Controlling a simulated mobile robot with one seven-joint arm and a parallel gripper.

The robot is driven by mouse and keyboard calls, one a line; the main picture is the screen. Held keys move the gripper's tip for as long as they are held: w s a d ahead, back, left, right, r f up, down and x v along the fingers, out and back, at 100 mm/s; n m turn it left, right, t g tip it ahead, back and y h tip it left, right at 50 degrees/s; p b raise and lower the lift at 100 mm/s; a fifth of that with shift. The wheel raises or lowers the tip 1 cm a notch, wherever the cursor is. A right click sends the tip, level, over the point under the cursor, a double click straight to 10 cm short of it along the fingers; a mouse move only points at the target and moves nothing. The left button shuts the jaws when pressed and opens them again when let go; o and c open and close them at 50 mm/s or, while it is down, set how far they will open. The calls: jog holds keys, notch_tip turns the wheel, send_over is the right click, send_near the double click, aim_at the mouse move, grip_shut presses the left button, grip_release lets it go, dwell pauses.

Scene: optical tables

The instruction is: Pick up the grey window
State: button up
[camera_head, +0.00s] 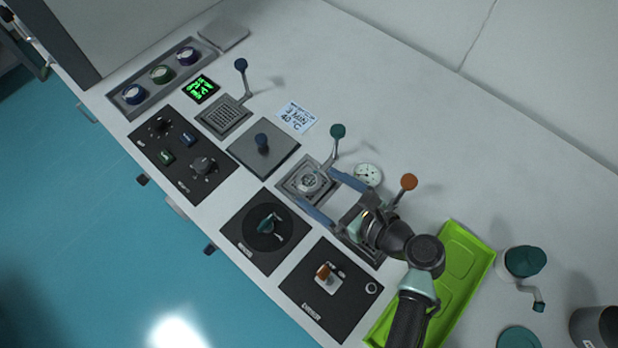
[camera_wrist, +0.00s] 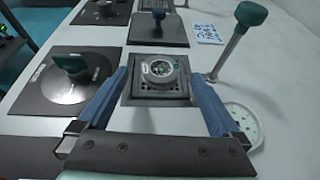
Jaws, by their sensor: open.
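A small round grey piece with a pale rim and dark centre, which seems to be the grey window (camera_head: 309,181), sits on a square grey plate with holes (camera_head: 290,188). In the wrist view the grey window (camera_wrist: 158,70) lies ahead, between the lines of my two blue fingers. My gripper (camera_head: 315,187) is open and empty, with one finger to each side of the piece. It also shows open in the wrist view (camera_wrist: 159,80). Whether the fingers are level with the piece or above it, I cannot tell.
A teal-knobbed lever (camera_head: 337,133) rises close beside the plate, and an orange-knobbed lever (camera_head: 408,182) stands near my wrist. A white dial (camera_head: 368,174) lies beside the fingers. A green tray (camera_head: 482,262) is at the right.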

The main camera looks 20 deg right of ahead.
aim_at(309, 182)
jog(key=shift+x, duration=1.45)
jog(key=shift+d+r, duration=0.1)
jog(key=c, duration=1.4)
